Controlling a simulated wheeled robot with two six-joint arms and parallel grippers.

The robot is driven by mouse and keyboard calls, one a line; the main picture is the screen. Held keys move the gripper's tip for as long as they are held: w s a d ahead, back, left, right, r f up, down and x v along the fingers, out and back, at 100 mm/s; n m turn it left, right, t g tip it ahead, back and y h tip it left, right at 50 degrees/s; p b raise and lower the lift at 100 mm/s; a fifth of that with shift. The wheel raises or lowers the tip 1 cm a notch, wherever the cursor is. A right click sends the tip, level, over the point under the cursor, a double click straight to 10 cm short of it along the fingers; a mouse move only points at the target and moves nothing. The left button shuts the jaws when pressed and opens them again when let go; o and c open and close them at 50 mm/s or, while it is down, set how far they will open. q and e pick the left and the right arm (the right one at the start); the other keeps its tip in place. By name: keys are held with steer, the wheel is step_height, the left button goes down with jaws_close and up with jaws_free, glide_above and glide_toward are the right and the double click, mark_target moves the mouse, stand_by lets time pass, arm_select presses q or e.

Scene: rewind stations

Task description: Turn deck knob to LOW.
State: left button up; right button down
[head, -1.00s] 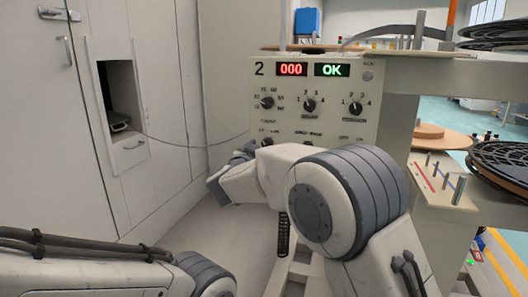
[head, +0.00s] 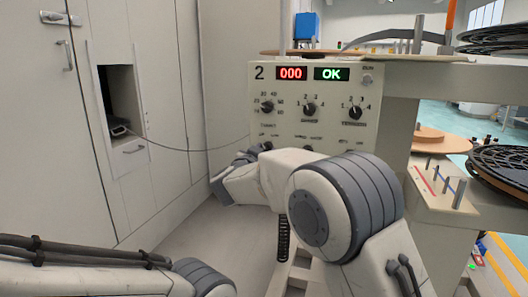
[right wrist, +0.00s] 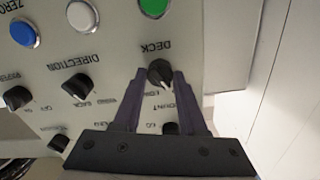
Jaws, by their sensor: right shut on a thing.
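The black deck knob (right wrist: 160,73) sits on the cream panel under the label DECK, which appears upside down in the right wrist view. My right gripper (right wrist: 158,78) has its two dark fingers on either side of the knob and is shut on it. The knob's position marks are partly hidden by the fingers, so I cannot tell its setting. In the head view my right gripper (head: 243,157) is at the lower left edge of the panel (head: 372,98), and the deck knob is hidden. My left gripper is out of view.
In the right wrist view, a direction knob (right wrist: 83,87), a blue button (right wrist: 24,33), a white button (right wrist: 81,15) and a green button (right wrist: 153,6) are near. The head view shows a red 000 display (head: 291,73) and a green OK display (head: 331,73). Cabinets (head: 165,110) stand left.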

steer(key=m, duration=0.2)
steer(key=shift+m, duration=0.3)
steer(key=m, duration=0.2)
steer(key=shift+m, duration=0.3)
steer(key=m+b, duration=0.1)
steer(key=m, duration=0.2)
steer(key=shift+f, duration=0.1)
steer(key=shift+m+b, duration=0.45)
steer(key=shift+m, duration=1.15)
steer(key=shift+c, duration=2.3)
jaws_free()
